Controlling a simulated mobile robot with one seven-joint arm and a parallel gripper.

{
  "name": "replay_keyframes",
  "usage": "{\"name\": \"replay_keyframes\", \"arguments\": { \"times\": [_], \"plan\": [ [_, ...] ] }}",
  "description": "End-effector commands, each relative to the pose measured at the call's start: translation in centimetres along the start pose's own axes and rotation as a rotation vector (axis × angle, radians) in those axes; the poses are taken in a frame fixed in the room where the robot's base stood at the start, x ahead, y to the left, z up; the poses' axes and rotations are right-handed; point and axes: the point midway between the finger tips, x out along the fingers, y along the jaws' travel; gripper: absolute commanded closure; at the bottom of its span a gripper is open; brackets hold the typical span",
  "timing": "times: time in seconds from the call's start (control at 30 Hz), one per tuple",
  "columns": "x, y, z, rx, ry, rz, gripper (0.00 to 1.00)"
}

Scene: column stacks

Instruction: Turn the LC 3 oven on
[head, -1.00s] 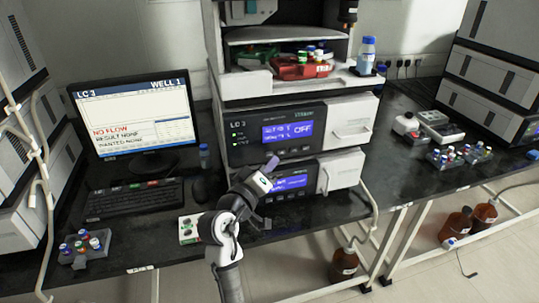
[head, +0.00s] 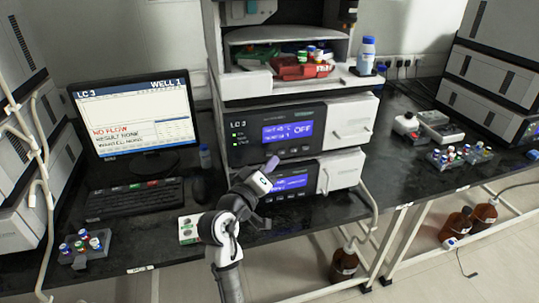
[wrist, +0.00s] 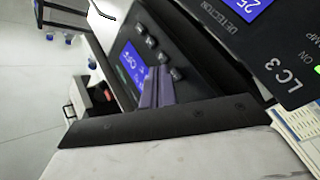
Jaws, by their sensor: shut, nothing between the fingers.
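I cannot tell whether the fingertips touch anything.
A monitor (head: 135,120) showing LC 3 and NO FLOW, and a keyboard (head: 133,198), stand left. A vial rack (head: 84,247) is at the front left. A bottle (head: 366,56) stands on the stack's upper shelf.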

Motion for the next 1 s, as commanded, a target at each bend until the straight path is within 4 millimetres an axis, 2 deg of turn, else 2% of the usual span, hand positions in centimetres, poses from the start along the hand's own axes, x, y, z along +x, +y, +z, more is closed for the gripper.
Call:
{"name": "replay_keyframes", "arguments": {
  "times": [1.0],
  "plan": [
    [0.62,-0.42,-0.45,0.000,0.000,0.000,1.00]
  ]
}}
